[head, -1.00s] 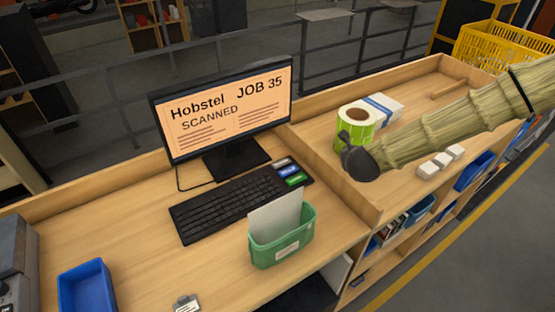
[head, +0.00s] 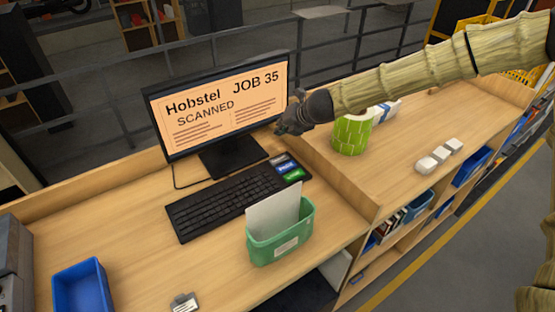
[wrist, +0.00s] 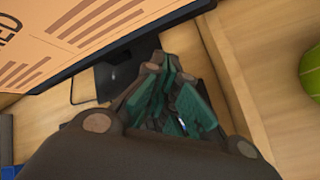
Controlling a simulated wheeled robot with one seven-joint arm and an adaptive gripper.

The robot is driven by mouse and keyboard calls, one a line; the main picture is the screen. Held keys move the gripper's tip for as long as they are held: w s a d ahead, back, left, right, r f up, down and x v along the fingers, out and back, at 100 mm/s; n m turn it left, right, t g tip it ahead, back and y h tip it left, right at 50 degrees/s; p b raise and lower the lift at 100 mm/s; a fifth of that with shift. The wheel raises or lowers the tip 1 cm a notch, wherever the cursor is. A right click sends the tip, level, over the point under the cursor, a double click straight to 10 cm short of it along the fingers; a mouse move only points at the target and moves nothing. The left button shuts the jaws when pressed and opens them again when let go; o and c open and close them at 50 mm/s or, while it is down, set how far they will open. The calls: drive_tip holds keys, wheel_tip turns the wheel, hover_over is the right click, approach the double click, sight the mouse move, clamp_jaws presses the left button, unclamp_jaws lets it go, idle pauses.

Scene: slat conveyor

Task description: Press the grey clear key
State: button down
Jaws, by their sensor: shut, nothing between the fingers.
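The grey key (head: 279,159) is the rearmost of three coloured keys at the right end of the black keyboard, with a blue key (head: 286,167) and a green key (head: 293,175) in front of it. My gripper (head: 281,128) is shut and empty, raised above and behind the grey key, by the monitor's lower right corner. It is apart from the keys. In the wrist view the closed green-padded fingers (wrist: 176,112) are over the desk beside the monitor stand. I cannot make out the grey key there.
The monitor (head: 218,105) reads "Hobstel JOB 35 SCANNED" and stands close to my gripper. A wooden divider (head: 330,175) runs right of the keyboard (head: 223,203). A green bin (head: 281,236) with papers stands in front, and a green label roll (head: 351,134) stands to the right.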

sight(281, 158)
drive_tip(key=shift+f, duration=0.1)
drive_tip(key=shift+f+b, duration=3.35)
drive_tip(key=shift+f, duration=1)
drive_tip(key=shift+f, duration=0.1)
drive_tip(key=shift+f+b, duration=0.35)
drive_tip(key=shift+b, duration=0.1)
drive_tip(key=shift+f+b, duration=0.35)
drive_tip(key=shift+f, duration=0.05)
drive_tip(key=shift+r, duration=0.1)
drive_tip(key=shift+r+p, duration=0.6)
drive_tip(key=shift+r, duration=0.2)
drive_tip(key=shift+r+p, duration=1.7)
drive_tip(key=shift+r, duration=0.8)
